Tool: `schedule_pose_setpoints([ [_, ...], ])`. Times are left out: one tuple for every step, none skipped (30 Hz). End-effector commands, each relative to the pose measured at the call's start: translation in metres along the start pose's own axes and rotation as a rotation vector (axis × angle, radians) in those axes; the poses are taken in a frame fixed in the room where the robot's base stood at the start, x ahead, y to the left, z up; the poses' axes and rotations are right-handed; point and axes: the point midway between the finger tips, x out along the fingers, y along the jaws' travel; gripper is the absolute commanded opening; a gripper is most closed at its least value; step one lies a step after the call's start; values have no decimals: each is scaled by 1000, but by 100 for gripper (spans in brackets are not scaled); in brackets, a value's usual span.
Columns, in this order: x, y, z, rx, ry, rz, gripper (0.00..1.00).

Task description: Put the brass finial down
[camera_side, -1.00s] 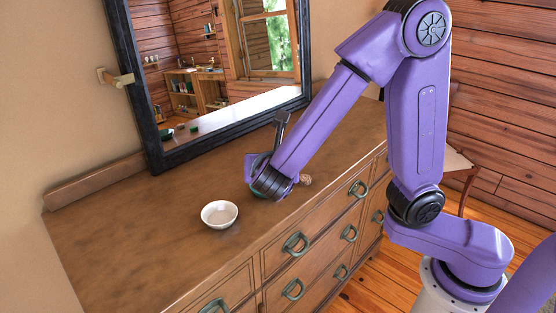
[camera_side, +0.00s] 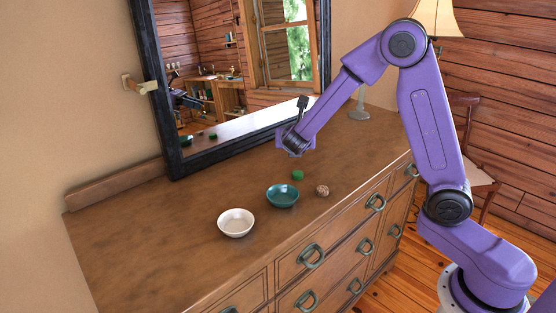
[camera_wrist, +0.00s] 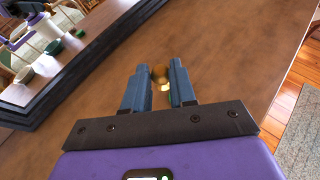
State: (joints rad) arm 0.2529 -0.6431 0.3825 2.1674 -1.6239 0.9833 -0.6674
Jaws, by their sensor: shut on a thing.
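The brass finial (camera_wrist: 160,73) is a small, shiny golden knob. In the wrist view it sits between the two grey fingers of my gripper (camera_wrist: 160,80), which is shut on it. In the side view my gripper (camera_side: 293,150) is over the back of the wooden dresser top (camera_side: 160,220), near the mirror's lower edge. The finial cannot be made out there, and its height above the wood is unclear.
A white bowl (camera_side: 236,223), a teal bowl (camera_side: 282,196), a small green object (camera_side: 298,175) and a brown knobbly ball (camera_side: 322,190) stand on the dresser in front of my gripper. A dark-framed mirror (camera_side: 240,90) leans behind. The dresser's left part is clear.

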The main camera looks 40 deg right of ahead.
Motion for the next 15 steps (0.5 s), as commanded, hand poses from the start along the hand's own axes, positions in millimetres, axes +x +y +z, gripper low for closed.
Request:
schedule_pose_setpoints([
  [9,6,-1,-1,0,-2,0],
  [14,9,-2,-1,1,-2,0],
  [21,14,-2,0,1,-2,0],
  [26,18,-3,0,1,-2,0],
  [30,22,-3,1,1,-2,0],
  [37,26,-4,0,0,-2,0],
  [41,28,-7,-2,1,-2,0],
  [45,31,-10,-3,1,-2,0],
  [51,34,-14,-2,1,-2,0],
  [55,35,-17,-2,2,-3,0],
  [59,38,-19,-1,1,-2,0],
  [65,41,-22,-2,1,-2,0],
  [68,43,-25,-2,1,-2,0],
  [72,44,-27,-1,1,-2,0],
  [76,47,-30,0,1,-2,0],
])
